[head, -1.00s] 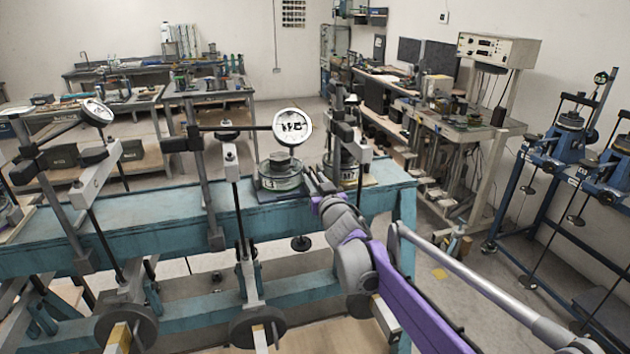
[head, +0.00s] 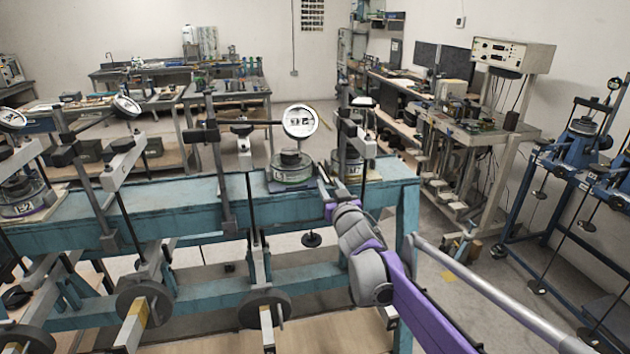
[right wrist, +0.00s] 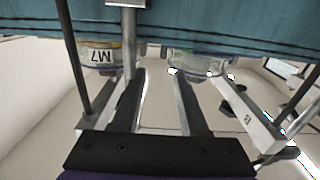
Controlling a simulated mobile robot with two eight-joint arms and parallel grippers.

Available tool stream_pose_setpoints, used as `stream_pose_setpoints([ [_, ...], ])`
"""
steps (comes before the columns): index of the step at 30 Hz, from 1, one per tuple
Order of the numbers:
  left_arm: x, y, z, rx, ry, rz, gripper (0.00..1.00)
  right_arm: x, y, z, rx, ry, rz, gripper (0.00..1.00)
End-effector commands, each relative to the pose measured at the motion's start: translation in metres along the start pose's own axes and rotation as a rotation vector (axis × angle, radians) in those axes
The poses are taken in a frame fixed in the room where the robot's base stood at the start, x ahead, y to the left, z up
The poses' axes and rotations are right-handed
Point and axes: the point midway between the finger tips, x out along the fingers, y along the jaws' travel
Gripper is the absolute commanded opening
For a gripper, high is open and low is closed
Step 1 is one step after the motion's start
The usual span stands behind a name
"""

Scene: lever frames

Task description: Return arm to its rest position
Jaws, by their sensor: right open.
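My right arm, purple and grey, reaches in from the lower right of the head view. Its gripper (head: 324,188) is at the front edge of the teal bench (head: 160,196), in front of and between two round cells. In the right wrist view the open gripper (right wrist: 158,74) has two dark fingers apart with nothing between them. The cell marked M7 (right wrist: 100,56) and another cell (right wrist: 198,62) appear upside down beyond the fingertips. In the head view these are the M7 cell (head: 352,171) and the cell under a dial gauge (head: 291,170). My left gripper is not in view.
A dial gauge (head: 300,121) stands above the bench near the gripper. Lever weights (head: 265,309) hang below it at the front.

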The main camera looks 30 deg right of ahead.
Motion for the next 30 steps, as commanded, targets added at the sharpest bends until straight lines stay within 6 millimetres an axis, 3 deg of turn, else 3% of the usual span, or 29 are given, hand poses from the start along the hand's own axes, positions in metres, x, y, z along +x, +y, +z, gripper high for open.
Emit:
stream_pose_setpoints([
  [7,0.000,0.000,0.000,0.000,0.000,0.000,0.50,-0.004,-0.001,0.002,0.000,-0.012,0.008,0.49],
  [11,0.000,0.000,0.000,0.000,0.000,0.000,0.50,-0.027,-0.008,0.012,0.000,-0.077,0.037,0.49],
  [14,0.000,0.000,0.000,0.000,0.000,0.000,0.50,-0.066,-0.019,0.035,-0.002,-0.193,0.071,0.49],
  [24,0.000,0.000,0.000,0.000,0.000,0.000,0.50,-0.271,-0.076,0.174,-0.062,-0.779,-0.016,0.49],
  [27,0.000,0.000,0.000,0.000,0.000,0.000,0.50,-0.322,-0.089,0.206,-0.085,-0.910,-0.087,0.49],
  [30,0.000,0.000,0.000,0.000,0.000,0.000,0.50,-0.359,-0.099,0.228,-0.104,-1.002,-0.148,0.49],
])
